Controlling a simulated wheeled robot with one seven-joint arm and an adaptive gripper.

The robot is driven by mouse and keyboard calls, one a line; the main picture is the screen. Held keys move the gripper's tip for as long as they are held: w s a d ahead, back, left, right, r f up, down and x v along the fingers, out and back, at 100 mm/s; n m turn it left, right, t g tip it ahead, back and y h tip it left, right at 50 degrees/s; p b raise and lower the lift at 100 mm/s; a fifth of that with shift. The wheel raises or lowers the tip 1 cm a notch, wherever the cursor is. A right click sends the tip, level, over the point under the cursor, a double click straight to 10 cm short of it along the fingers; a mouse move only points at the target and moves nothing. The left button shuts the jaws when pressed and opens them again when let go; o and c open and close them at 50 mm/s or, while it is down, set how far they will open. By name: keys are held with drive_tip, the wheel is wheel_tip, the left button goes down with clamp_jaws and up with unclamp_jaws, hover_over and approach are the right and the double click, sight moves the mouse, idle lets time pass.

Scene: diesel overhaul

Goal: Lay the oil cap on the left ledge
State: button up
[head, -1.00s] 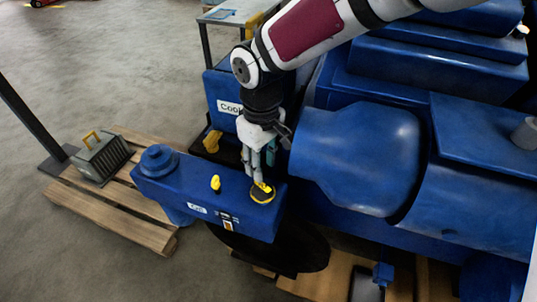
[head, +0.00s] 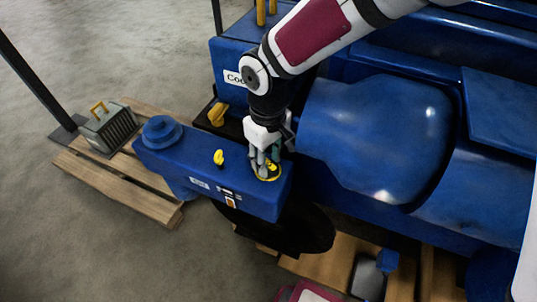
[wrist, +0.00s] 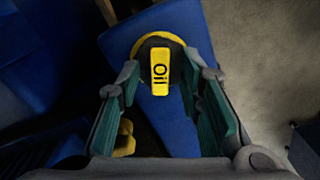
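The oil cap (head: 267,171) is a round yellow-rimmed disc with a raised yellow handle. My gripper (head: 264,157) points down right at the cap. In the wrist view my gripper (wrist: 160,85) is open, with one finger on each side of the handle and gaps between. The fingers partly hide the cap in the head view. I cannot tell which surface is the left ledge.
A small yellow handle (head: 218,157) stands on the box left of the cap, and a yellow part (head: 217,114) lies behind it. The large blue engine (head: 380,140) is close on the right. A pallet (head: 120,185) carries a grey canister (head: 110,128).

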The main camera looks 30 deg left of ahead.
sight(268, 163)
clamp_jaws()
drive_tip(key=shift+r, duration=0.1)
drive_tip(key=shift+r+p, duration=1)
drive_tip(key=shift+r, duration=1.4)
